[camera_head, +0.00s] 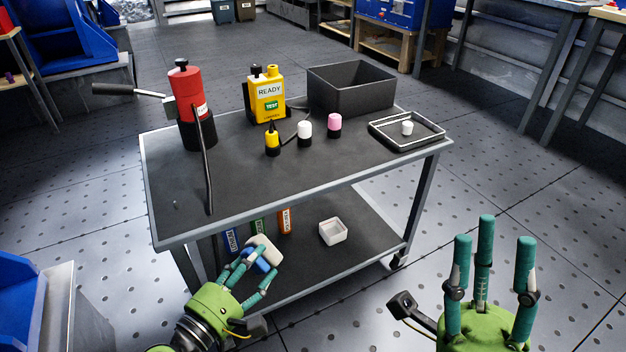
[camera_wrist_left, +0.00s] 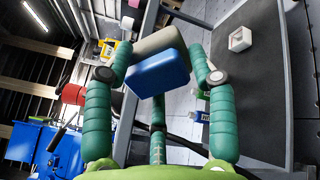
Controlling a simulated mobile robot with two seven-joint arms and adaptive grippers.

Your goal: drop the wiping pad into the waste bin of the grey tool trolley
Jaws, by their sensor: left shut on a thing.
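The wiping pad, a block with a pale layer and a blue layer (camera_head: 268,252), is held in my left gripper (camera_head: 252,266), in front of the trolley's near edge. In the left wrist view the pad (camera_wrist_left: 160,74) sits between the green fingers, blue side nearer the palm. The grey tool trolley (camera_head: 320,185) stands ahead. A dark open-topped bin (camera_head: 350,97) stands at the back right of its top. Its inner floor is mostly hidden. My right gripper (camera_head: 492,255) is raised at the lower right, fingers spread and empty.
A red pump with a lever (camera_head: 182,95), a yellow READY unit (camera_head: 267,97), small bottles (camera_head: 304,131) and a framed tray (camera_head: 400,141) stand on the top. The lower shelf holds a small white box (camera_head: 333,231) and several coloured containers (camera_head: 286,221). The top's front middle is clear.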

